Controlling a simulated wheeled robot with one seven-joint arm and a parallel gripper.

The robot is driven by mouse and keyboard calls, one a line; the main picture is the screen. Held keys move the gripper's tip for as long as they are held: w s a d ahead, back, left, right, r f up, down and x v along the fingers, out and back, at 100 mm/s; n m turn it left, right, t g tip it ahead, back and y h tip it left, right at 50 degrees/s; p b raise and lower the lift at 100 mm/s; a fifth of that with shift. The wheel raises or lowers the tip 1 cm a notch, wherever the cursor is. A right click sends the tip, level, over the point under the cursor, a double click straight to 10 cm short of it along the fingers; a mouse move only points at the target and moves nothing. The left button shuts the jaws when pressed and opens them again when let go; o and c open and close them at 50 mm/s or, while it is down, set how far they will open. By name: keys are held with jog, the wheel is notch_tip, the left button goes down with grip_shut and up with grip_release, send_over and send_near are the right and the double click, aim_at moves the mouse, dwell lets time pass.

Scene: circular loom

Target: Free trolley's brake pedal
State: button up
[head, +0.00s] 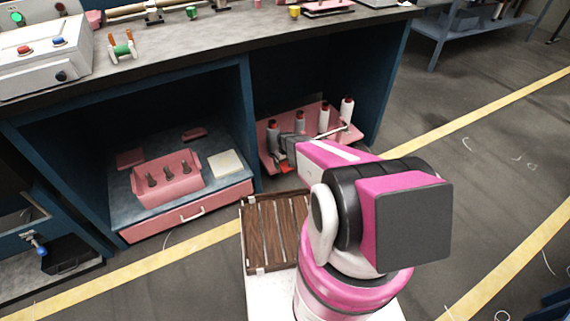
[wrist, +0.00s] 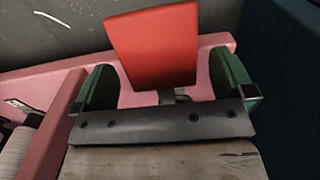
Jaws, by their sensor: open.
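The pink trolley (head: 268,157) stands in the right bay under the bench, with several upright spools on it. Its red brake pedal (head: 284,168) shows low at the near side, partly hidden by my gripper (head: 288,146). In the wrist view the red pedal (wrist: 152,45) is a broad tilted plate on a short dark stem. My gripper (wrist: 165,68) is open, with one green-padded finger on each side of the pedal's lower part. The pedal appears between the fingers, with no clear contact on either side. Pink trolley frame (wrist: 65,95) runs behind and to the left.
The bay's blue side panels (head: 391,85) stand left and right of the trolley. A wooden slatted tray (head: 262,235) is in front. Open floor (head: 480,175) lies to the right.

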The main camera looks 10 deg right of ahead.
aim_at(285, 163)
jog(key=shift+f, duration=0.2)
jog(key=c, duration=1.3)
jog(key=shift+r, duration=0.65)
jog(key=o, duration=1.3)
notch_tip(285, 163, up, 11)
jog(key=shift+f, duration=0.15)
